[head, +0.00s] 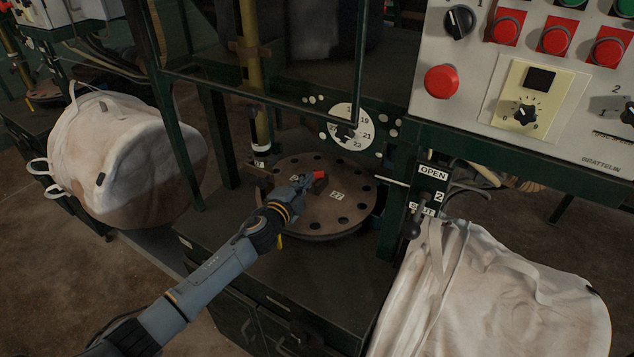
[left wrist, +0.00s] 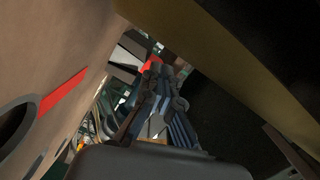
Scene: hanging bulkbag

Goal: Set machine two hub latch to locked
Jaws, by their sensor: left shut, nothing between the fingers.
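The round brown hub plate (head: 335,215) of the middle machine has holes around its rim and a "27" label. A small red latch piece (head: 319,182) sits near its middle. My left gripper (head: 304,183) reaches over the plate from the lower left, shut and empty, with its tip right beside the red piece. I cannot tell whether they touch. In the left wrist view, my shut fingers (left wrist: 157,98) point away from the camera, and a red part (left wrist: 150,64) shows just beyond their tips. The latch's position is too small to read. My right gripper is not in view.
A numbered white dial (head: 351,128) stands behind the plate. A lever (head: 413,222) sits by an "OPEN" sign (head: 433,172) marked 2. Pale bulk bags (head: 125,150) (head: 495,290) flank the machine. A green frame post (head: 177,130) rises left of the plate. The control panel (head: 560,150) is upper right.

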